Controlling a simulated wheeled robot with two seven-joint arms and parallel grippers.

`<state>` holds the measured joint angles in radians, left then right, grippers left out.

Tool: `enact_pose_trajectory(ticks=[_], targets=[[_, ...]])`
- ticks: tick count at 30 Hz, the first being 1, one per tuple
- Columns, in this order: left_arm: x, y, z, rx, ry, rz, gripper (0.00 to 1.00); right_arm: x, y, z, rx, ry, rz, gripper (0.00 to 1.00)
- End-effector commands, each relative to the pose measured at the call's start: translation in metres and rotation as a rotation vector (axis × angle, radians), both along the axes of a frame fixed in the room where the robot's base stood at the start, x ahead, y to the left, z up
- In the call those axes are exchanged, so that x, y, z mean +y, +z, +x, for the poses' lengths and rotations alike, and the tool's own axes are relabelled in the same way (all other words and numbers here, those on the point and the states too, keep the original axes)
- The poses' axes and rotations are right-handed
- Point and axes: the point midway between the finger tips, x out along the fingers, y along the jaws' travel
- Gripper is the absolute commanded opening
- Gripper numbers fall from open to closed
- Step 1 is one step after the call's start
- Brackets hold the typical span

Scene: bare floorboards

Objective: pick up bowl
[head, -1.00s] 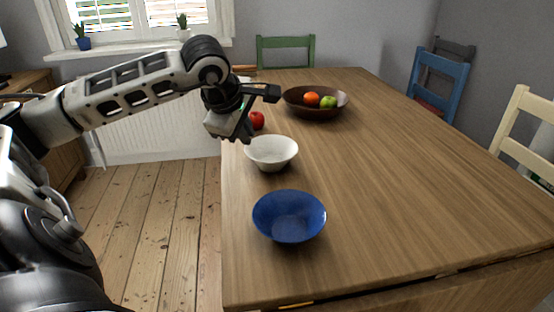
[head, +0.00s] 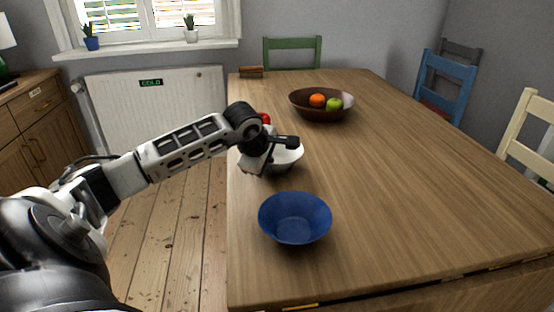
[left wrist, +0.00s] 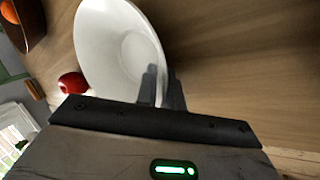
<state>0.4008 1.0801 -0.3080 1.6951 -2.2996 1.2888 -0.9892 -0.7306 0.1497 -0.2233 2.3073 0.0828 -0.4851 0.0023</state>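The white bowl (head: 290,158) stands upright on the table near its left edge, partly hidden behind my left gripper (head: 258,165). In the left wrist view the white bowl (left wrist: 112,45) is close in front of the gripper. My left gripper's two fingers (left wrist: 161,88) are close together there, one inside the bowl and one outside, with the rim between them. They look shut on the rim. A blue bowl (head: 295,219) stands nearer to me, apart from the gripper. My right gripper is in neither view.
The wooden table (head: 400,190) is clear at the middle and right. A brown bowl (head: 321,116) with fruit stands farther back. A red apple (head: 265,118) sits just behind the white bowl. Chairs, one blue (head: 447,85) and one cream (head: 527,130), stand along the right side.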

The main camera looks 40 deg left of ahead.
Motion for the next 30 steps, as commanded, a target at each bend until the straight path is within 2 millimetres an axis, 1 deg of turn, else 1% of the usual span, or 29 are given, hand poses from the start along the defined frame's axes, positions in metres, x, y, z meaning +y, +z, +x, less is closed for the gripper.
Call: enact_pose_trajectory(ticks=[8,9,21,26,30], targets=[[0.001,-0.002,0.002,-0.001,-0.001,0.001,0.09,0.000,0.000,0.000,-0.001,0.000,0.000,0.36],[0.001,-0.002,0.002,-0.001,-0.001,0.001,0.00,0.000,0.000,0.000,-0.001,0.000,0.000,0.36],[0.001,0.001,0.002,-0.005,0.000,0.002,0.00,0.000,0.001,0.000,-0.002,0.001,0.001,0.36],[0.001,0.012,0.003,-0.006,0.001,0.003,0.00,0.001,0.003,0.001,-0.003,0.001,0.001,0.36],[0.002,0.033,0.003,-0.008,0.001,0.004,0.00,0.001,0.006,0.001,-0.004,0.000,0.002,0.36]])
